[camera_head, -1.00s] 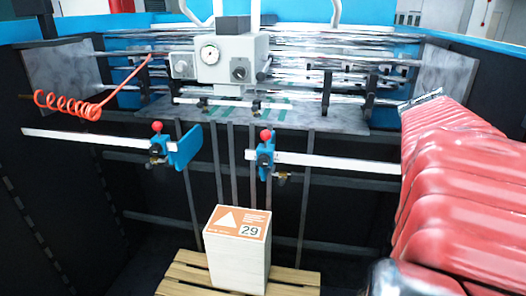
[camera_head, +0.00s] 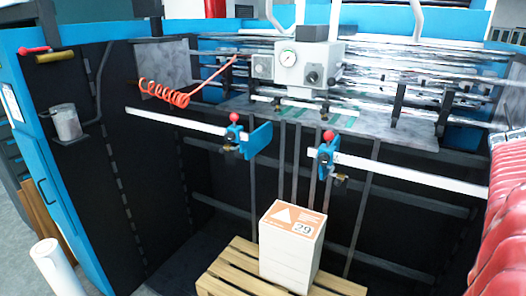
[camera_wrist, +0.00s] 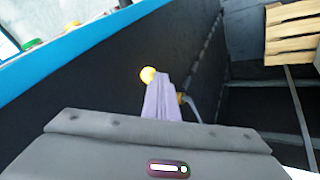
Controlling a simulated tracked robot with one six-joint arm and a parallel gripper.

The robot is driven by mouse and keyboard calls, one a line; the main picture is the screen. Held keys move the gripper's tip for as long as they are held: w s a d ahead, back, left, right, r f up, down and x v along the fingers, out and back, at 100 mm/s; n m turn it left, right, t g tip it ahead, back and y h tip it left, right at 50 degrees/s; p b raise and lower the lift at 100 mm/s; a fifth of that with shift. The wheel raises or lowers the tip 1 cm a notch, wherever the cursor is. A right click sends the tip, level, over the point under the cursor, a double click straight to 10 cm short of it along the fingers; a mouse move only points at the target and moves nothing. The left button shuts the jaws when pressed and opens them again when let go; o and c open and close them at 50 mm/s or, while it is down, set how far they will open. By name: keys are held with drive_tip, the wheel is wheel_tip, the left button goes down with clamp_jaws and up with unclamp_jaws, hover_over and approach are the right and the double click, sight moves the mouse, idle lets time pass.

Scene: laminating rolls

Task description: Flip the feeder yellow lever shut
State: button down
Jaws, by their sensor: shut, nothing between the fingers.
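A yellow round knob (camera_wrist: 147,74) shows in the wrist view against the black side wall, just beyond the tips of my gripper (camera_wrist: 160,90). My gripper is shut and empty, its pale fingers together. I cannot tell whether they touch the knob. A second yellow piece (camera_wrist: 181,98) with a grey rod shows just right of the fingers, partly hidden by them. In the head view a dull yellow bar (camera_head: 55,57) sticks out on the upper left wall; I cannot tell whether it is the same lever. My gripper is outside the head view.
A red-handled lever (camera_head: 35,49) and a grey canister (camera_head: 66,122) are on the left wall. The gauge box (camera_head: 308,65) and rollers stand behind. A paper stack (camera_head: 290,250) sits on a wooden pallet (camera_head: 235,268). A white roll (camera_head: 55,265) stands lower left.

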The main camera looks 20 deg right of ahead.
drive_tip(key=shift+s, duration=0.4)
wheel_tip(320, 180, up, 10)
idle(0.8)
drive_tip(key=shift+w, duration=0.1)
